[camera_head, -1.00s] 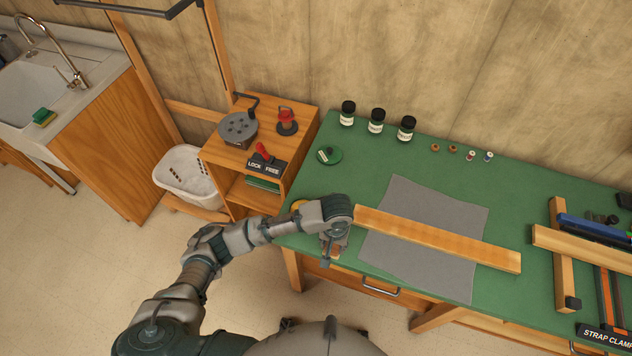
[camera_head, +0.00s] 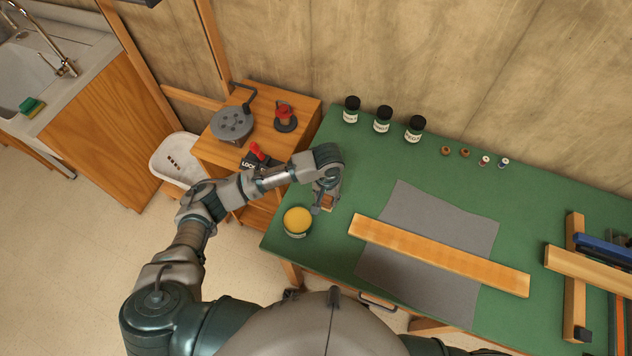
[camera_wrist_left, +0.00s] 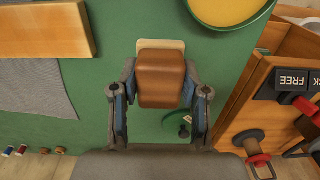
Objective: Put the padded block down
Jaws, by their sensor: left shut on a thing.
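The padded block is a brown block (camera_wrist_left: 161,78) with a pale pad at its far end, in the left wrist view. My left gripper (camera_wrist_left: 160,92) is shut on it, with a finger on each side. In the head view the left gripper (camera_head: 327,198) is over the left part of the green bench top (camera_head: 362,165), and only a small brown bit of the block (camera_head: 327,202) shows under the wrist. I cannot tell whether the block touches the bench. My right gripper is not in view.
A yellow-topped tin (camera_head: 297,220) stands close, toward the front edge. A wooden board (camera_head: 440,256) lies across a grey mat (camera_head: 405,200) to the right. Several dark-lidded jars (camera_head: 382,120) line the back. A wooden shelf unit (camera_head: 290,95) adjoins on the left.

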